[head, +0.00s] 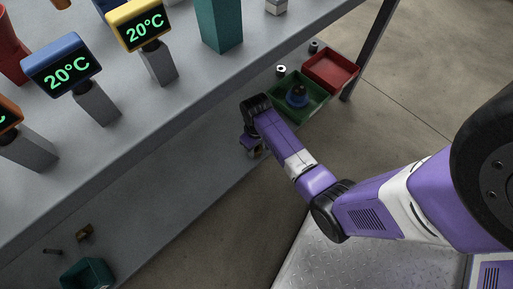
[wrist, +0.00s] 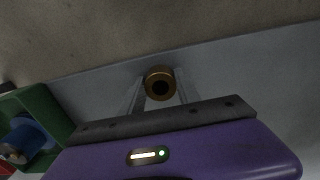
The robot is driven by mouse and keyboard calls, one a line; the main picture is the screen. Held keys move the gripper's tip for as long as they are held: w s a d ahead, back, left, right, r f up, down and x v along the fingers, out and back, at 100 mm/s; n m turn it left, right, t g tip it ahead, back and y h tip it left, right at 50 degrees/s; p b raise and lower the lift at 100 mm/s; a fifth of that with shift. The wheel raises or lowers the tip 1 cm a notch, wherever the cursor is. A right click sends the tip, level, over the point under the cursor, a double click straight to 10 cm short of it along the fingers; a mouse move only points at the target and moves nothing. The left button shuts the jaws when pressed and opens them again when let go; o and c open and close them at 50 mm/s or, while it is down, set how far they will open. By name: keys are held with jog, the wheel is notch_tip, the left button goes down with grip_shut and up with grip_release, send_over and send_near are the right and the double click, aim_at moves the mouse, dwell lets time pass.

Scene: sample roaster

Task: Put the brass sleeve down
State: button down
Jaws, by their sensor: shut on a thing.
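The brass sleeve (wrist: 160,73) is a short ring with a dark hole. In the wrist view it sits between the two thin fingers of my gripper (wrist: 160,84), which is shut on it. The hole faces the camera. In the head view my gripper (head: 254,150) is at the edge of the lower grey shelf, under the upper bench. The sleeve is too small there to make out clearly. I cannot tell whether the sleeve touches the shelf.
A green tray (head: 318,112) holds a blue object (head: 297,96), right of my gripper. A red tray (head: 331,70) and a white ring (head: 281,69) are beyond. A teal bin (head: 70,278) stands lower left. The shelf between is mostly clear; the upper bench (head: 195,95) overhangs it.

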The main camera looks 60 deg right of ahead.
jog(key=shift+f, duration=0.15)
jog(key=c, duration=0.9)
grip_release()
jog(key=shift+o, duration=0.2)
